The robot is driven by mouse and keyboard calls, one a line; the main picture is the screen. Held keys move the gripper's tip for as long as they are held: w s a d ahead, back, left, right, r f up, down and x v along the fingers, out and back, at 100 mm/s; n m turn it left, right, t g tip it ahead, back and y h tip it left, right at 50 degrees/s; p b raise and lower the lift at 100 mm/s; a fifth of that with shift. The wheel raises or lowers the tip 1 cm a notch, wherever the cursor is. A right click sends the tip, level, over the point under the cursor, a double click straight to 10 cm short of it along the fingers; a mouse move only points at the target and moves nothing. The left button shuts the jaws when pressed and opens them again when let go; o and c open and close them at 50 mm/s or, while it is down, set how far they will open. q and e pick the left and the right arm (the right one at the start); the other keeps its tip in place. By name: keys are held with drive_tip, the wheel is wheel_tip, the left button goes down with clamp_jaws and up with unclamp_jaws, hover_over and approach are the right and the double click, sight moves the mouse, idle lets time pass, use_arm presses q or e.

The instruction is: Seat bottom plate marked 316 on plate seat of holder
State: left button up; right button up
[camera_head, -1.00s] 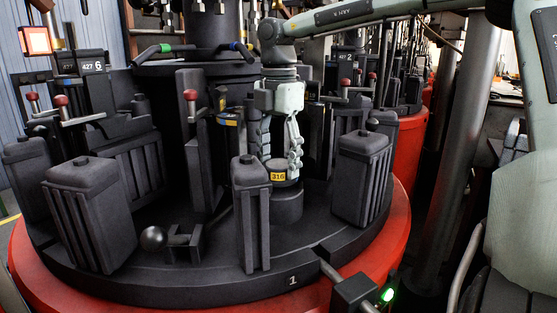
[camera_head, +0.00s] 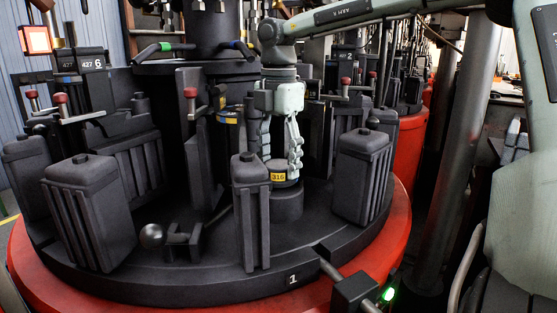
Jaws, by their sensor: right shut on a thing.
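The bottom plate marked 316 (camera_head: 278,178) shows as a small dark round part with a yellow label, upright in the middle of the head view. My right gripper (camera_head: 281,165) comes down from above and is shut on it, with a finger on either side. Directly beneath is the holder's dark round plate seat (camera_head: 287,205). The plate is at the top of this seat; I cannot tell whether they touch. A dark mould half in front hides part of the seat's left side. My left gripper is not in view.
Dark ribbed mould halves stand close by, one in front (camera_head: 252,215) and one at right (camera_head: 362,178). A lever with a black ball (camera_head: 151,235) lies at front left. Red-knobbed clamps (camera_head: 190,93) rise behind. The turntable's red rim (camera_head: 400,215) surrounds them.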

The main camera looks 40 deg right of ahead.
sight(278, 165)
drive_tip(key=shift+f+b, duration=0.4)
drive_tip(key=shift+f, duration=0.05)
idle(0.3)
drive_tip(key=o, duration=1.5)
drive_tip(key=shift+f, duration=0.1)
wheel_tip(278, 165, up, 12)
drive_tip(key=shift+r, duration=0.15)
